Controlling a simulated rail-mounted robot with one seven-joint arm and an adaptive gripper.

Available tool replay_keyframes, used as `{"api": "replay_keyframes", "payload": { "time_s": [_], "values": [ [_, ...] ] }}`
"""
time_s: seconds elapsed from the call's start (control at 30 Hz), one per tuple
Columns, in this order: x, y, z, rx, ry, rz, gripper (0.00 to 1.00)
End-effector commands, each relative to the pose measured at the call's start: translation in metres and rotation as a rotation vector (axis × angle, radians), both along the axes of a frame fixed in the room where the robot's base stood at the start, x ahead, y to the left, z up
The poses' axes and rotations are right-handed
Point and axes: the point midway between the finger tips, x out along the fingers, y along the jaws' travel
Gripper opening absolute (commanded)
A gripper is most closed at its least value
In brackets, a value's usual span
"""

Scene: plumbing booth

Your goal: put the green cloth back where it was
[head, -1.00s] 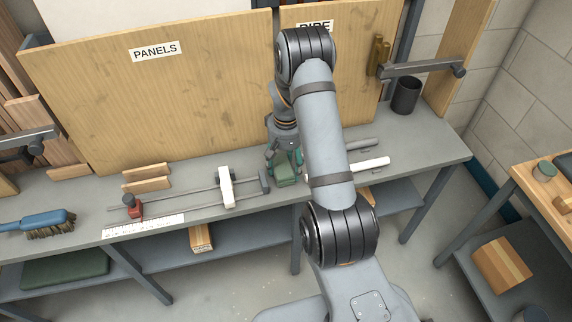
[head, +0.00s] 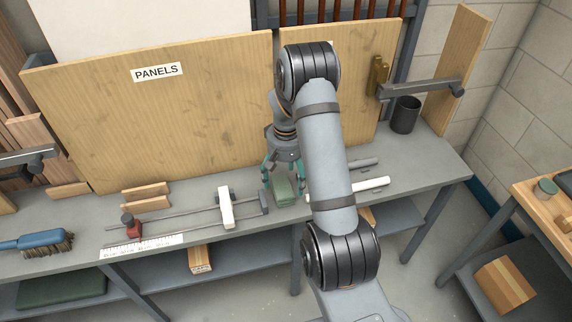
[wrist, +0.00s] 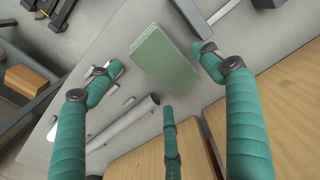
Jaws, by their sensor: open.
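The green cloth (head: 284,191) is a folded pad lying flat on the grey bench, right of the white clamp bar end. It also shows in the wrist view (wrist: 166,58), clear of my fingers. My gripper (head: 283,168) has teal fingers and hangs just above and behind the cloth. In the wrist view my gripper (wrist: 157,62) is open and empty, its fingers spread with the cloth beyond them. My arm hides part of the bench just right of the cloth.
A bar clamp (head: 226,207) lies left of the cloth, and a white pipe (head: 372,188) and a grey pipe (head: 363,164) lie to its right. A large wooden panel (head: 150,110) stands behind. A dark cup (head: 405,115) stands at the back right.

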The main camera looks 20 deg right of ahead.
Motion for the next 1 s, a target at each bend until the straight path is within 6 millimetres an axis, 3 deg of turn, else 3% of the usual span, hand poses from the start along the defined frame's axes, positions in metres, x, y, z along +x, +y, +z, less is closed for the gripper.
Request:
{"api": "replay_keyframes", "payload": {
  "time_s": [0.2,0.4,0.6,1.0],
  "values": [
    [0.002,-0.001,0.049,-0.001,-0.007,0.001,0.80],
    [0.001,0.000,0.078,-0.001,-0.004,0.002,0.80],
    [0.000,0.000,0.088,0.000,0.000,0.001,0.80],
    [0.000,0.001,0.088,0.000,0.000,0.002,0.80]
  ]
}}
